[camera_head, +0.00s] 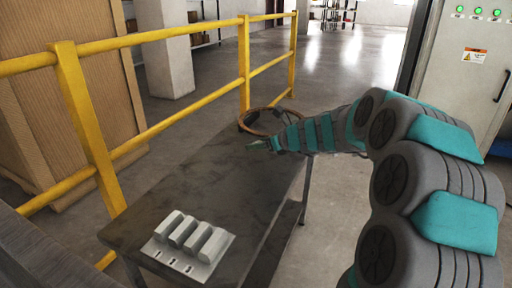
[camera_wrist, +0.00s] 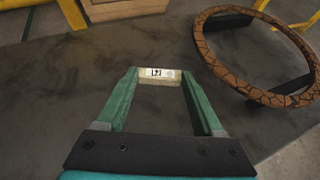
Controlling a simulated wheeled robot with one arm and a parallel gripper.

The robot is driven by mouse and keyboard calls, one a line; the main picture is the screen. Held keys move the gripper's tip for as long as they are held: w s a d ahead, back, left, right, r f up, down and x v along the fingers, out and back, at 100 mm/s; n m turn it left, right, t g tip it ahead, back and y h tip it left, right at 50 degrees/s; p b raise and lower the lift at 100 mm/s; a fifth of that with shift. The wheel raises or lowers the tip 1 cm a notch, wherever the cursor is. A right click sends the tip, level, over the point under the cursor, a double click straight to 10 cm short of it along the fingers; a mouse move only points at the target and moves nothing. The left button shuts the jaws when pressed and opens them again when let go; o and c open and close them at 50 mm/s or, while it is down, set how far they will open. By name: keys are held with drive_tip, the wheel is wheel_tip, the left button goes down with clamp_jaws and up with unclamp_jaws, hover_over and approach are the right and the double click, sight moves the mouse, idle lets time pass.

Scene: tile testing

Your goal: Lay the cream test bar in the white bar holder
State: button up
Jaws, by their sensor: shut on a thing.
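The white bar holder (camera_head: 211,268) lies on the near end of the dark table (camera_head: 190,190) in the head view, with raised pale blocks across it and small dark marks along its front edge. My gripper (camera_head: 252,144) is over the far part of the table, well beyond the holder. In the wrist view my gripper (camera_wrist: 160,80) has its green fingers shut on the ends of the cream test bar (camera_wrist: 158,83). The bar lies across between the fingertips, with a pale label with dark marks on it. The bar is too small to make out in the head view.
A brown patterned ring (camera_wrist: 268,97) on dark supports stands at the table's far end, close to the right of my gripper in the wrist view. A yellow railing (camera_head: 160,36) runs along the table's left side. The tabletop between gripper and holder is clear.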

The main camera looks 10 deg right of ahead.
sight(256, 154)
drive_tip(key=w, duration=0.4)
drive_tip(key=shift+w+a+f, duration=0.1)
drive_tip(key=shift+a+f, duration=0.05)
drive_tip(key=shift+f, duration=0.05)
wheel_tip(256, 154, down, 4)
drive_tip(key=shift+w+a+r+b, duration=0.1)
drive_tip(key=shift+r+b, duration=0.1)
drive_tip(key=shift+b, duration=0.1)
drive_tip(key=o, duration=1.3)
